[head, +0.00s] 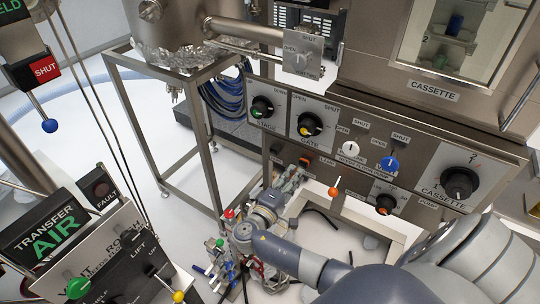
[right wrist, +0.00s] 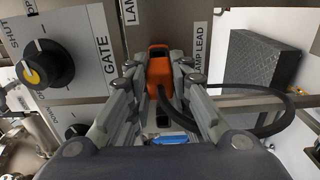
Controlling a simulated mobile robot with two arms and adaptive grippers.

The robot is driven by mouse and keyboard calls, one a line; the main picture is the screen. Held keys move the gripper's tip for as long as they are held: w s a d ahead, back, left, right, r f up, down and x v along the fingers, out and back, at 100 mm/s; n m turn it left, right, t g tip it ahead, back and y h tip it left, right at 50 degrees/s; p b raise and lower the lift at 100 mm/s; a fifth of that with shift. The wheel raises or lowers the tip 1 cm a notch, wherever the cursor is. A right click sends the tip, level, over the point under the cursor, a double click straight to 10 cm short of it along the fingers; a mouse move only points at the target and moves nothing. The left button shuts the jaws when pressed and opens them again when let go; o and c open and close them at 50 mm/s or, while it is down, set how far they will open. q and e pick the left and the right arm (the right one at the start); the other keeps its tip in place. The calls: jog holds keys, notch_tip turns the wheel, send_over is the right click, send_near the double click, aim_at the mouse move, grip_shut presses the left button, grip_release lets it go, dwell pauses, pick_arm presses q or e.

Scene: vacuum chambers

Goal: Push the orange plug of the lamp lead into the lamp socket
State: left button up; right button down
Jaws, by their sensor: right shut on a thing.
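The orange plug (right wrist: 158,72) is between the fingers of my right gripper (right wrist: 160,80) in the right wrist view, and the gripper is shut on it. A black lead runs from the plug and loops to the right. In the head view the right gripper (head: 291,174) is at the lower left of the steel panel, and an orange patch of the plug (head: 304,160) shows by its fingertips. The lamp socket is not clearly visible; the plug and fingers cover the panel there. I cannot tell whether the plug touches the socket. My left gripper is not in view.
A LAMP LEAD label (right wrist: 199,68) is right of the fingers and the GATE knob (right wrist: 45,65) is left. A steel frame (head: 212,170) stands left of the gripper.

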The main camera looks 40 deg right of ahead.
jog(key=shift+b+x, duration=0.6)
jog(key=shift+x, duration=0.9)
dwell(2.3)
jog(key=c, duration=1.4)
grip_release()
jog(key=shift+d, duration=0.1)
jog(key=shift+o, duration=0.2)
jog(key=v, duration=0.7)
jog(key=shift+p, duration=0.4)
